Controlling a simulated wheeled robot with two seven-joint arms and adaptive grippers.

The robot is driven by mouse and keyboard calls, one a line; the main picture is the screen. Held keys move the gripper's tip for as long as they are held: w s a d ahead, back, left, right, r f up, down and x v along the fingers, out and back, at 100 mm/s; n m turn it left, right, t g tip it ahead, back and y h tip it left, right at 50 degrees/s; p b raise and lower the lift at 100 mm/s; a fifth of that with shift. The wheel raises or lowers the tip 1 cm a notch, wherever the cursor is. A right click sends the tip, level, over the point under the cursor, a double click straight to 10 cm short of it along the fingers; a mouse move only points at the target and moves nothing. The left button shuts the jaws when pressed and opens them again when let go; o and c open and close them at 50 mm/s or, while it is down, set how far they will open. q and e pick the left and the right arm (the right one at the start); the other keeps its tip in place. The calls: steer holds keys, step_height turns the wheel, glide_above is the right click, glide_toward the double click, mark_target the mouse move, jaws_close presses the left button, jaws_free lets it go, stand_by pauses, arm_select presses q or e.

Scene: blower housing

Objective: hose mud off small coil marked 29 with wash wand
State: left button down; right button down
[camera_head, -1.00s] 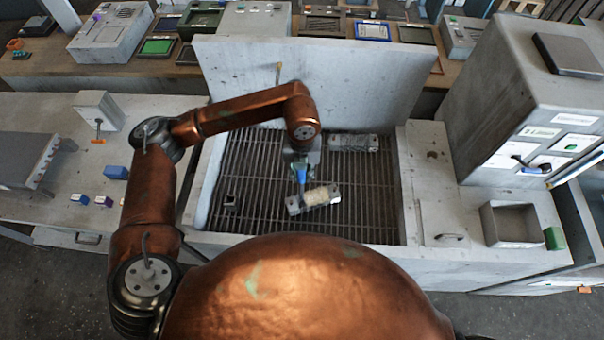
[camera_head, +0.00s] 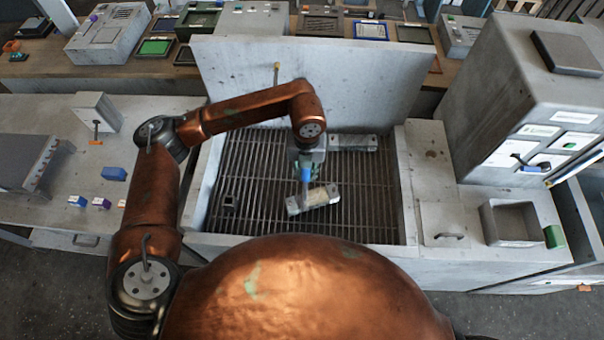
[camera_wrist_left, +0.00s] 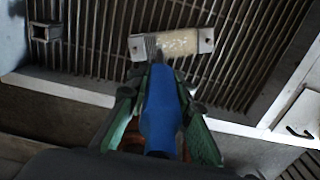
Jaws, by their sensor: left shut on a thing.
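My left gripper (camera_head: 306,160) is shut on the blue wash wand (camera_head: 305,174), which points down at a small coil (camera_head: 318,198) on the slatted wash grate. The coil has a pale cream middle and grey end blocks. In the left wrist view the wand (camera_wrist_left: 160,112) sits between the green fingers, and a grey streaked patch, perhaps spray, lies between its tip and the left part of the coil (camera_wrist_left: 182,43). A second, longer grey coil-like part (camera_head: 353,143) lies farther back on the grate. I cannot read a number on either. My right gripper is out of view.
The slatted grate (camera_head: 262,185) lies in a grey wash basin with a tall back panel (camera_head: 350,80). A small dark square part (camera_head: 229,203) sits on its left side. Blue and purple blocks stand on the left bench. A grey cabinet (camera_head: 510,100) stands at right.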

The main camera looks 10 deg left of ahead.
arm_select(q)
steer(key=shift+w+d, duration=0.25)
steer(key=shift+d, duration=0.3)
stand_by(1.3)
steer(key=shift+w+d+b, duration=0.3)
steer(key=shift+w+d, duration=0.05)
steer(key=shift+d, duration=0.25)
steer(key=shift+w+d+b, duration=0.3)
steer(key=shift+w+d, duration=0.05)
steer(key=shift+d, duration=0.25)
stand_by(0.5)
stand_by(0.4)
